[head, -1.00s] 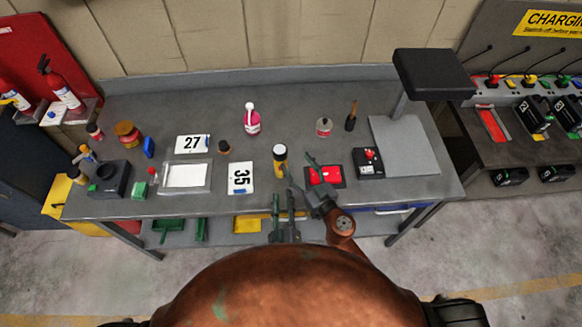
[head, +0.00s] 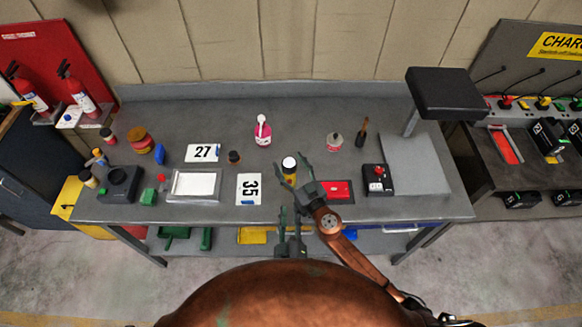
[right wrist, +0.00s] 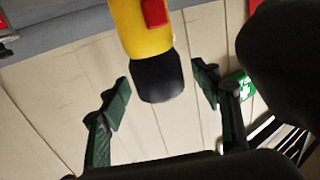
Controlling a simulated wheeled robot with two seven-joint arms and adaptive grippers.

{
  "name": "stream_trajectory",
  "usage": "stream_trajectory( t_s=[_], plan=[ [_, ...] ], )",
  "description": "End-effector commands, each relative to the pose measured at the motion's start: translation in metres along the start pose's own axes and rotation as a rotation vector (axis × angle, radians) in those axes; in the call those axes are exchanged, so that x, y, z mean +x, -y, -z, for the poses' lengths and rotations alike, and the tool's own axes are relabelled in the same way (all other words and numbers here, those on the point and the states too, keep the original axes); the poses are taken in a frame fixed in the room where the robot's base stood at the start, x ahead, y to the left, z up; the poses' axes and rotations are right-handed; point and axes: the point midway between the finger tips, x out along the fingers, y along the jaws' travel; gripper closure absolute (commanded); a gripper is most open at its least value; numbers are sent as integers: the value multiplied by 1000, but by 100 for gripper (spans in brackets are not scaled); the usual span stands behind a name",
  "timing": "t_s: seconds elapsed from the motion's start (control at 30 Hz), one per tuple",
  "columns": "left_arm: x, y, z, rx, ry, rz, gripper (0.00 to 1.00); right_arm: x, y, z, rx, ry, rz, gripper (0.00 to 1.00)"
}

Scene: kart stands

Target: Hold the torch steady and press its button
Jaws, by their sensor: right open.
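The torch (head: 289,177) has a yellow body and a black head and stands upright on the workbench. In the right wrist view the torch (right wrist: 142,28) hangs into the picture from the top, with its red button (right wrist: 154,12) on the yellow body. Its black end lies between the finger lines of my right gripper (right wrist: 163,95), with gaps on both sides. In the head view my right gripper (head: 295,180) is open around the near side of the torch. My left gripper (head: 290,218) is lower, at the bench's front edge, with its two fingers apart and nothing between them.
The workbench (head: 330,115) holds number cards 27 (head: 203,152) and 35 (head: 249,189), a framed tray (head: 193,186), a red pad (head: 337,190) and a black box with a red knob (head: 377,178). A pink bottle (head: 263,131) stands behind. The back middle is mostly clear.

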Motion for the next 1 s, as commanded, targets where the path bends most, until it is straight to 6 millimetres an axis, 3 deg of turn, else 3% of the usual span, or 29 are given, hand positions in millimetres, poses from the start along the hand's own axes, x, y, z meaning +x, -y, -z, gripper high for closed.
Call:
stream_trajectory(
  t_s=[0.13, 0.87, 1.0],
  plan=[
    [0, 0, 0, 0, 0, 0, 71, 0, 0, 0, 0, 0, 0, 43],
    [0, 0, 0, 0, 0, 0, 71, 0, 0, 0, 0, 0, 0, 93],
    [0, 0, 0, 0, 0, 0, 79, -1, 0, 0, 0, 0, 0, 95]
  ],
)
